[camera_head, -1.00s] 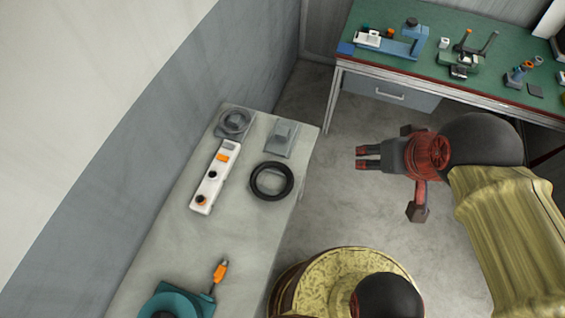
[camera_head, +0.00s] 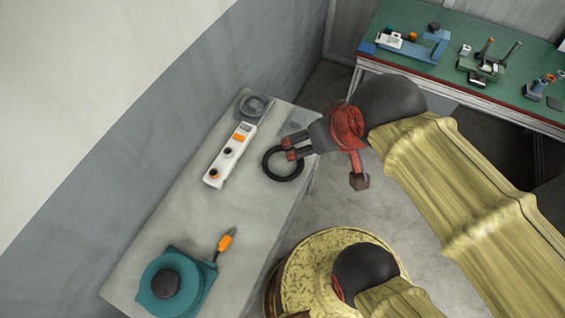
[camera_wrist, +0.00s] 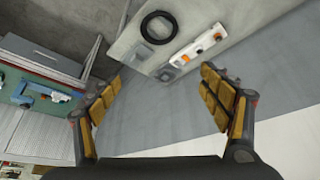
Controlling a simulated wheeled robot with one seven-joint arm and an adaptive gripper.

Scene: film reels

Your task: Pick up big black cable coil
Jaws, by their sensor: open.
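The big black cable coil (camera_head: 270,174) lies flat near the right edge of the grey table. My gripper (camera_head: 288,148) appears over the coil's upper right part in the head view and hides a piece of its ring. In the wrist view the coil (camera_wrist: 147,27) is whole and unobstructed, at the top, beyond my gripper's fingertips. My gripper (camera_wrist: 165,75) is open and empty, with its two fingers wide apart. The coil is not between the fingers in the wrist view.
A white power strip (camera_head: 230,155) lies left of the coil. A grey coiled item (camera_head: 254,104) and a grey block (camera_head: 299,121) sit behind. A teal reel (camera_head: 150,285) stands at the front. A green workbench (camera_head: 440,70) is at the back right. The table's middle is clear.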

